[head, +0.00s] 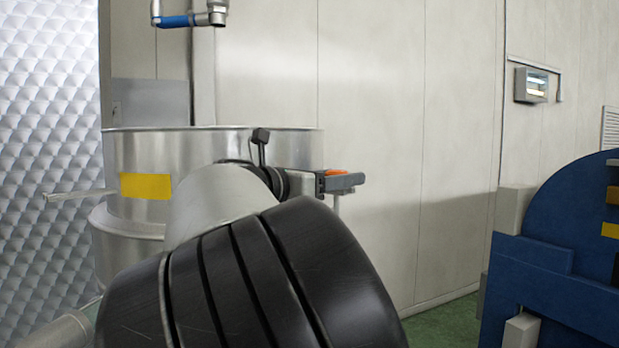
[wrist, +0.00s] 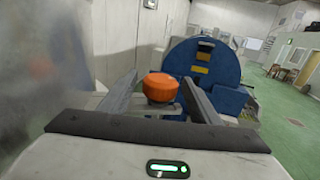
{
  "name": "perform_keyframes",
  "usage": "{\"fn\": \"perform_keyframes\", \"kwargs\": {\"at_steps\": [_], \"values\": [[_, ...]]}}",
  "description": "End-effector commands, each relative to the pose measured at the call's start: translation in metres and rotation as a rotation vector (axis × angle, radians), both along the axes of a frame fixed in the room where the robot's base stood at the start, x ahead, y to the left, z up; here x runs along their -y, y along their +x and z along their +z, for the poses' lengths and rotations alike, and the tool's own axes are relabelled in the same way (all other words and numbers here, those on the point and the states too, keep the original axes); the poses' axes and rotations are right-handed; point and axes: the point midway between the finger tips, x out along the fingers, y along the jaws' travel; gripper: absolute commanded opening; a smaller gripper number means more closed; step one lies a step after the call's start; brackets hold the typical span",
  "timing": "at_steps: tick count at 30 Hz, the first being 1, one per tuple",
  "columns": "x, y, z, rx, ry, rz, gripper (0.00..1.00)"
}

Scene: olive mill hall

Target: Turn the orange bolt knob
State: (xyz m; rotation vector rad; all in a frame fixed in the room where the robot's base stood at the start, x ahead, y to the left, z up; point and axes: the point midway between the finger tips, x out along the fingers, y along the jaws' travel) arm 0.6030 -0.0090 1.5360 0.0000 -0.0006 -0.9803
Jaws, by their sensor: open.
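The orange bolt knob (wrist: 161,87) shows in the wrist view between the two fingers of my gripper (wrist: 158,90). The fingers stand apart on either side of it, and I see a gap on the right side; whether the left finger touches it I cannot tell. In the head view only a thin orange strip of the knob (head: 336,172) shows above the grey finger of my gripper (head: 340,183). My own arm hides the lower front of the steel vat (head: 290,145) and what the knob is mounted on.
A blue machine with a round guard (head: 570,240) stands at the right, and also fills the middle of the wrist view (wrist: 205,62). A blue-handled pipe valve (head: 180,21) hangs above the vat. Pale wall panels stand behind. Green floor (wrist: 285,110) is open at the right.

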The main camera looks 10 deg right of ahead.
Motion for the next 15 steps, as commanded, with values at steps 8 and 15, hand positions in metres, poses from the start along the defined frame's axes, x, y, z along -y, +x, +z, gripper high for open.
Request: {"fn": "perform_keyframes", "kwargs": {"at_steps": [8,15], "values": [[-0.0002,-0.0001,0.0,0.0,0.0,0.0,0.37],[-0.0002,-0.0002,-0.0003,0.0,0.0,0.002,0.16]]}}
